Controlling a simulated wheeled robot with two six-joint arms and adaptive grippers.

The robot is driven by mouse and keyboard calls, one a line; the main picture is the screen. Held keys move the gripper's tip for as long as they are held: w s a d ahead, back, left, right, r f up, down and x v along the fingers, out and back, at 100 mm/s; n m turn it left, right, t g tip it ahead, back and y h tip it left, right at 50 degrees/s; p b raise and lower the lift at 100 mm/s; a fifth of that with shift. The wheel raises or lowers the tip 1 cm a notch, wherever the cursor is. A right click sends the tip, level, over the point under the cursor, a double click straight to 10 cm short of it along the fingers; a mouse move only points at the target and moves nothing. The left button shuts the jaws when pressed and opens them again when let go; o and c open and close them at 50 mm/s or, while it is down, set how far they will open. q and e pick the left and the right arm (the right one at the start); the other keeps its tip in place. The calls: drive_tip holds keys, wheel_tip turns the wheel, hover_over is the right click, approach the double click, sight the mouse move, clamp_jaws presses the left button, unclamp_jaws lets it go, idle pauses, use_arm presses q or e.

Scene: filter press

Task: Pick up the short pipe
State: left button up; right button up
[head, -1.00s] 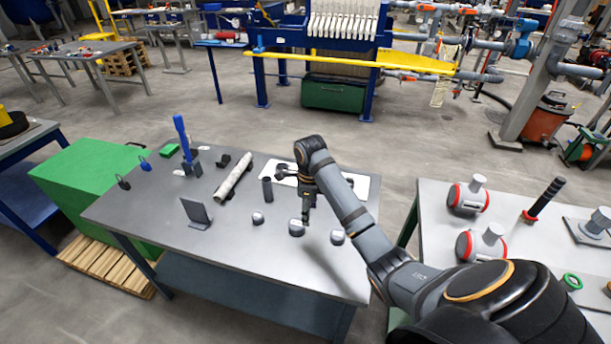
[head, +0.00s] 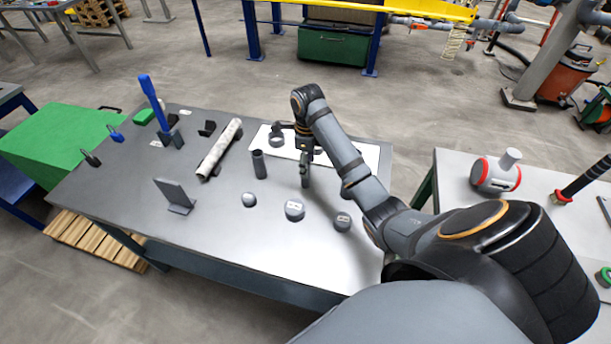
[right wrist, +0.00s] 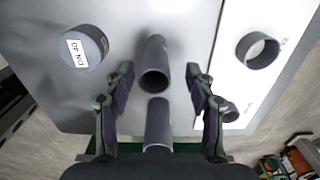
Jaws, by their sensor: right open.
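A short dark grey pipe (head: 259,164) stands upright on the table in the head view. My right gripper (head: 305,168) is to its right, pointing down low over the table. My left gripper is not in view.
A labelled cap (right wrist: 84,48) is left of the pipe in the wrist view. A white sheet (head: 368,156) holds a ring (right wrist: 257,50). The table's front is clear.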

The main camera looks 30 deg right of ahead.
drive_tip(key=shift+s+a+f, duration=0.1)
drive_tip(key=shift+a+f, duration=0.05)
drive_tip(key=shift+a, duration=0.05)
wheel_tip(320, 180, down, 4)
drive_tip(key=b, duration=0.4)
drive_tip(key=shift+a, duration=0.15)
drive_tip(key=shift+f, duration=0.4)
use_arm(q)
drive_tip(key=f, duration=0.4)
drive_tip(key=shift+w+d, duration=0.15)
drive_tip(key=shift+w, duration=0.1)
use_arm(e)
drive_tip(key=shift+r, duration=0.15)
drive_tip(key=shift+c, duration=0.8)
clamp_jaws()
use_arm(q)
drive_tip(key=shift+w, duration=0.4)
